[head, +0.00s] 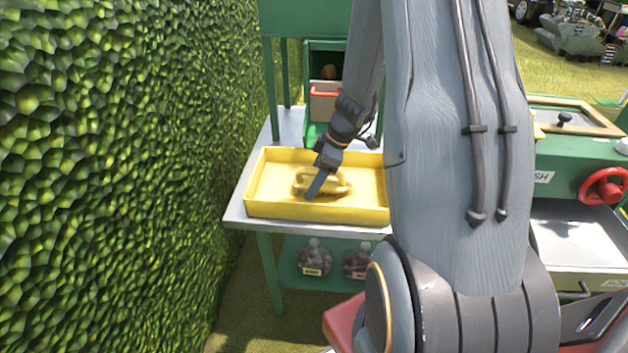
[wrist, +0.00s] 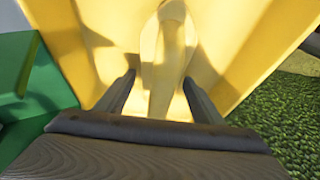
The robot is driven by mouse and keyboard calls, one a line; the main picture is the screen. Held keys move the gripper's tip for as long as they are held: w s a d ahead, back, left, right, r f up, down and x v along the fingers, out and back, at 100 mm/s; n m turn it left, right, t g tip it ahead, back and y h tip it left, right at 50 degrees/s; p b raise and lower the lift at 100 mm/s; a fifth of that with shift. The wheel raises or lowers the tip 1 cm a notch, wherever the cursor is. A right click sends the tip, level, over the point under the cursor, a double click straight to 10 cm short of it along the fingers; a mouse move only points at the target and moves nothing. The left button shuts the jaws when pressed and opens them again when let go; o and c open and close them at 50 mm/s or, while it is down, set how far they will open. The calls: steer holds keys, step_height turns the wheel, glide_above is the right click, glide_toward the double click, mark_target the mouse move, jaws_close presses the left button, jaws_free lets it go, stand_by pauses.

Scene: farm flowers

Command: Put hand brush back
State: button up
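The hand brush (head: 333,184) is yellow and lies in a shallow yellow tray (head: 290,209) on a table, in the middle of the head view. In the wrist view the brush (wrist: 166,50) runs lengthwise, its narrow part between my fingers. My gripper (head: 312,194) reaches down into the tray at the brush in the head view. In the wrist view my gripper (wrist: 157,88) is open, with a finger on each side of the brush and gaps visible. My fingers hide part of the brush in the head view.
A green hedge wall (head: 110,170) stands at the left. Behind the tray is a green shelf unit (head: 318,135) with a red-edged box (head: 324,103). Glass-like jars (head: 314,258) sit on the lower shelf. A green machine with a red wheel (head: 604,187) stands at the right.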

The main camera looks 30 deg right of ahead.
steer(key=shift+r+p, duration=0.2)
steer(key=shift+p, duration=0.1)
steer(key=b+v, duration=0.1)
steer(key=v, duration=0.9)
steer(key=shift+s+d+r+b, duration=0.1)
steer(key=shift+d+r+b, duration=0.2)
steer(key=shift+b, duration=0.1)
steer(key=shift+s+r, duration=0.2)
steer(key=shift+r, duration=0.25)
steer(key=s+a+m+g+h, duration=0.2)
steer(key=s+a+m+h, duration=0.1)
steer(key=s+a+m, duration=0.8)
steer(key=s+a, duration=0.3)
steer(key=a, duration=0.2)
steer(key=shift+a+r+h, duration=0.2)
steer(key=shift+h, duration=0.1)
